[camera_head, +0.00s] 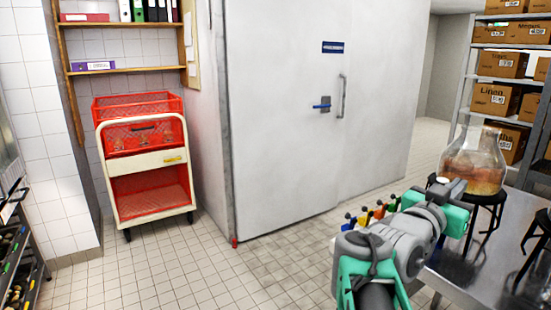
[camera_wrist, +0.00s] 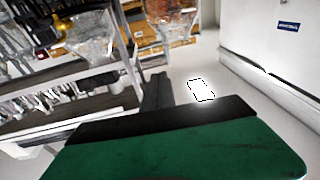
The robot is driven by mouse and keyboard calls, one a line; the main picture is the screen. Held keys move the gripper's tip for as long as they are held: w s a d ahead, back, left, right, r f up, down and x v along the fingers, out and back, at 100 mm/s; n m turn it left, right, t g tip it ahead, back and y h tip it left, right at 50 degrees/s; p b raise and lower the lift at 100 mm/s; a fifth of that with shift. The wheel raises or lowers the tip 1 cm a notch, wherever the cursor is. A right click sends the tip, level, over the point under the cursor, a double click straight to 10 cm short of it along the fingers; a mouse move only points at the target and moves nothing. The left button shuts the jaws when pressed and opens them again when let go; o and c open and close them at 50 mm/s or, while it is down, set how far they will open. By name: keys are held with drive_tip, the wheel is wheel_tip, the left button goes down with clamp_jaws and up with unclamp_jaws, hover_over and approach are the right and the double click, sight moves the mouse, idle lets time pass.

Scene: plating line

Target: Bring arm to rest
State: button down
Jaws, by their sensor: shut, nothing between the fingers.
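My arm reaches up from the bottom right of the head view, in grey and green links. In the wrist view my gripper (camera_wrist: 158,82) shows as dark fingers beyond a green body, closed together with nothing held. In the head view the fingers cannot be made out clearly; the arm's far end is in front of the glass vessel and the metal table.
Small coloured handles (camera_head: 378,211) show behind my arm. Box shelves (camera_head: 497,67) stand right, a red-crate trolley (camera_head: 150,160) left. Tiled floor (camera_head: 265,265) is clear.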

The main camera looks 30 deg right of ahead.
drive_tip(key=w+a+f+n+t+y+p, duration=0.2)
drive_tip(key=w+a+f+n+y+p, duration=0.15)
drive_tip(key=w+a+f+y, duration=0.55)
drive_tip(key=w+a+f+n+t+y+p, duration=0.2)
drive_tip(key=w+a+f+n+y, duration=0.35)
drive_tip(key=a, duration=0.75)
drive_tip(key=s+a+f+n+g+y+p, duration=0.1)
drive_tip(key=s+a+f+n+g+y, duration=0.1)
drive_tip(key=a, duration=0.8)
drive_tip(key=s+a+f+n+g+y+p, duration=0.1)
drive_tip(key=s+a+f+n, duration=0.3)
drive_tip(key=a, duration=0.6)
wheel_tip(320, 180, down, 4)
drive_tip(key=shift+s+a+r+n+g+y, duration=0.2)
drive_tip(key=shift+s+n+g+y, duration=0.2)
drive_tip(key=shift+s+g+y, duration=0.55)
drive_tip(key=shift+d, duration=0.2)
